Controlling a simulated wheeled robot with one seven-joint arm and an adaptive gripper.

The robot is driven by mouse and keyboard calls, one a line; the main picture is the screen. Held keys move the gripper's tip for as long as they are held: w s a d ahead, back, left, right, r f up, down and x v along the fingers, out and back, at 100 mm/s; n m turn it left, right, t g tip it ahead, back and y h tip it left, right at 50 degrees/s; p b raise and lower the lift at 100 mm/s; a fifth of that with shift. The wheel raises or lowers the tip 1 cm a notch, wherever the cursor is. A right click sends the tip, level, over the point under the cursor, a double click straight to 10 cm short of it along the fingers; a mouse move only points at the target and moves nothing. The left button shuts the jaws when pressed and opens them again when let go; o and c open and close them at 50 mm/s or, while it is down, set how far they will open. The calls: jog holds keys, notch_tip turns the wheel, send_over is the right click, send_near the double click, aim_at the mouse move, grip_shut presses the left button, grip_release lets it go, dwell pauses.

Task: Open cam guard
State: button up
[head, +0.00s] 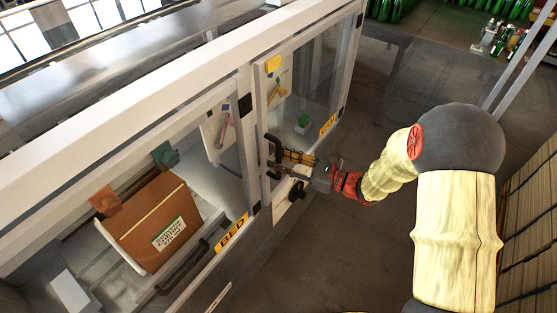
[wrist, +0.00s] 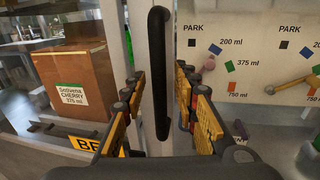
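The cam guard (head: 318,75) is the right-hand clear door of the white-framed machine in the head view, with a small yellow label (head: 327,125) that is hard to read. It looks shut. Its black vertical handle (wrist: 158,75) stands in the middle of the wrist view, and it also shows in the head view (head: 272,150). My gripper (head: 296,158) is at this handle. In the wrist view my gripper (wrist: 161,88) has its yellow fingers apart, one on each side of the handle, with gaps visible between fingers and handle.
The left door, labelled BED (head: 232,232), has its own black handle (head: 185,268). Behind it is a brown carton (head: 155,222). Behind the cam guard are a PARK panel (wrist: 250,60) with coloured size marks. Open floor (head: 390,80) lies right of the machine; stacked boards (head: 530,210) stand far right.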

jog(key=shift+w+a, duration=0.1)
jog(key=shift+a, duration=0.15)
jog(key=shift+c, duration=0.6)
grip_shut()
